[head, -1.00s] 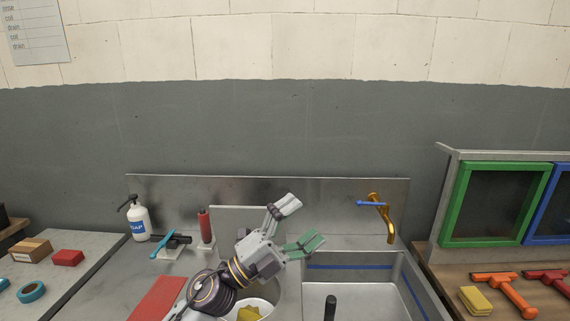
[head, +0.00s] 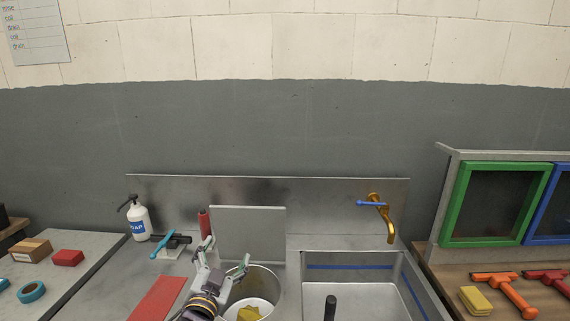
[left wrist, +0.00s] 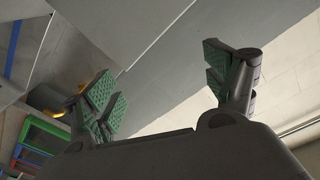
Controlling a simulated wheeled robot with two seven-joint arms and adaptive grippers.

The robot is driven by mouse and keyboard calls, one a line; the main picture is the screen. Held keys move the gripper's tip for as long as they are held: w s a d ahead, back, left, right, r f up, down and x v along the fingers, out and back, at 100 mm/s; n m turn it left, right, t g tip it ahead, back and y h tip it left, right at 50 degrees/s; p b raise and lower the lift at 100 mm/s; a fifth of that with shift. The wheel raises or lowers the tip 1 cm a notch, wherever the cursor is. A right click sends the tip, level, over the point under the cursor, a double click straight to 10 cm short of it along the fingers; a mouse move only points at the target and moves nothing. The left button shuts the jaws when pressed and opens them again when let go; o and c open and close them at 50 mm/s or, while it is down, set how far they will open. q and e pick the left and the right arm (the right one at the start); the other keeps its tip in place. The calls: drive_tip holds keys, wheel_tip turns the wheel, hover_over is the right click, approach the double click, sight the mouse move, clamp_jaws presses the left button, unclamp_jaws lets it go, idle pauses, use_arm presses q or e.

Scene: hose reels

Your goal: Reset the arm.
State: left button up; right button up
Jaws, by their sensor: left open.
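My left gripper (head: 223,257) is open and empty in the head view, in front of the grey upright panel and over the left rim of a round metal pot (head: 264,287). In the left wrist view its two green-padded fingers (left wrist: 170,85) stand wide apart with nothing between them. A yellow thing (head: 249,313) lies in the pot. My right gripper shows in neither view.
A sink basin (head: 352,286) with a brass tap (head: 388,222) is to the right. A soap bottle (head: 138,220), a teal-handled tool (head: 163,243), a red cylinder (head: 204,223) and a red mat (head: 157,299) are to the left. Squeegees (head: 506,293) lie far right.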

use_arm(q)
drive_tip(key=s+a+f+n+g+y, duration=0.1)
drive_tip(key=s+a+f+n+g, duration=0.15)
drive_tip(key=s+f+g, duration=0.55)
drive_tip(key=s+a+f+n+g+y, duration=0.15)
drive_tip(key=s+a+f, duration=0.4)
drive_tip(key=f, duration=0.75)
drive_tip(key=s+d+f+g+h, duration=0.15)
drive_tip(key=s+f+g, duration=0.3)
drive_tip(key=s, duration=0.65)
wheel_tip(320, 180, down, 33)
drive_tip(key=s+g, duration=0.2)
drive_tip(key=s, duration=0.1)
drive_tip(key=s+a+f, duration=0.2)
drive_tip(key=s+f, duration=0.7)
drive_tip(key=s, duration=0.2)
drive_tip(key=s+a+f+g, duration=0.1)
drive_tip(key=s+a+f, duration=0.1)
drive_tip(key=s+f, duration=0.8)
drive_tip(key=shift+s+f, duration=0.25)
drive_tip(key=shift+s, duration=0.1)
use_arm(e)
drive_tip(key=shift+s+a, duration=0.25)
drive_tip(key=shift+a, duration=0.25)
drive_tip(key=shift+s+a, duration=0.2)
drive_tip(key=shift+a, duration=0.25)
use_arm(q)
drive_tip(key=shift+a, duration=0.1)
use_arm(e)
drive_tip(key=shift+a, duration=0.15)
